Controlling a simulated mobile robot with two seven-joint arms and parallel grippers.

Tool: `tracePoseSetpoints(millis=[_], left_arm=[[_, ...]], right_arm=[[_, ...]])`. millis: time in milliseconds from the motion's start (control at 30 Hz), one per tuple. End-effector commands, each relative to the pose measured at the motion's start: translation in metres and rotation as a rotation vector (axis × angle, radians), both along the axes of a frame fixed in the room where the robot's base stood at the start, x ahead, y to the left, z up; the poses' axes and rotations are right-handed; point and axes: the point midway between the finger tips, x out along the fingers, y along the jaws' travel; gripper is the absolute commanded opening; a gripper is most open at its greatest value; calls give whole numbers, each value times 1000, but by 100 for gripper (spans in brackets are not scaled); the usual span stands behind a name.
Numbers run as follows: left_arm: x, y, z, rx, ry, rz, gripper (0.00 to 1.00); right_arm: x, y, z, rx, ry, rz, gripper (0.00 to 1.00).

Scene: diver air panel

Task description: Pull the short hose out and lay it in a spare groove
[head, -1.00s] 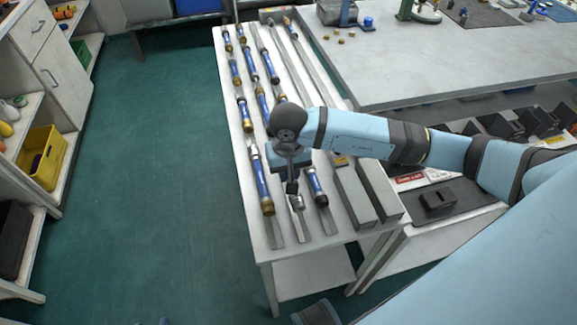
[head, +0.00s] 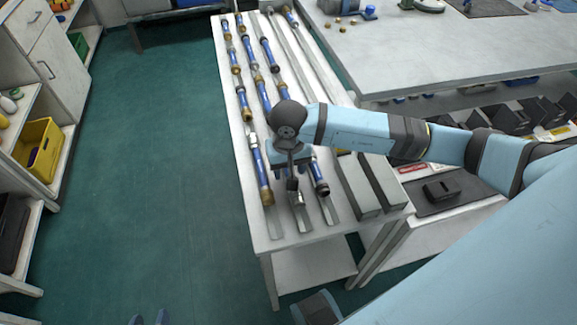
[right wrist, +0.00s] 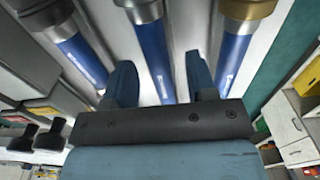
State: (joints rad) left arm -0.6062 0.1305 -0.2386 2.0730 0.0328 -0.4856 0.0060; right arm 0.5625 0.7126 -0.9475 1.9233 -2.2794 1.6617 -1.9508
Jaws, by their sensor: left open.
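Blue hoses with brass or steel ends lie in long grooves on a narrow white table. The middle hose of the near row (right wrist: 152,50) has a silver end (head: 297,197). My right gripper (head: 291,178) points down over it, hiding much of it. In the right wrist view the right gripper (right wrist: 159,66) is open, its fingers on either side of the middle hose; contact is not clear. A brass-ended hose (head: 262,180) lies to the left and a dark-ended hose (head: 320,178) to the right. My left gripper (head: 149,319) is open and empty at the bottom edge, above the floor.
Bare groove stretches (head: 305,65) show on the table's far right side. Two grey blocks (head: 356,188) stand at its near right. A larger grey workbench (head: 430,60) is behind on the right. Shelves with a yellow bin (head: 38,152) stand left across open green floor.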

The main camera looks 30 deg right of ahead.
Motion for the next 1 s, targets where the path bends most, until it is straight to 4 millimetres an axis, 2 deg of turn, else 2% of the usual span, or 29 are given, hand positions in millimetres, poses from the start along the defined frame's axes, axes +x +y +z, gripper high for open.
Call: tracePoseSetpoints(millis=[133, 267, 700, 833, 1000], left_arm=[[0, 0, 0, -1, 0, 1, 51], [0, -1, 0, -3, 1, 3, 51], [1, -4, 2, -15, 3, 12, 51], [1, -3, 1, -14, 3, 11, 51], [0, -2, 1, -9, 3, 8, 51]], right_arm=[[0, 0, 1, -1, 1, 0, 51], [1, 0, 14, -2, -3, 0, 51], [1, 0, 109, 0, -3, 0, 51], [0, 0, 127, 0, -2, 1, 51], [0, 0, 137, -1, 0, -1, 51]])
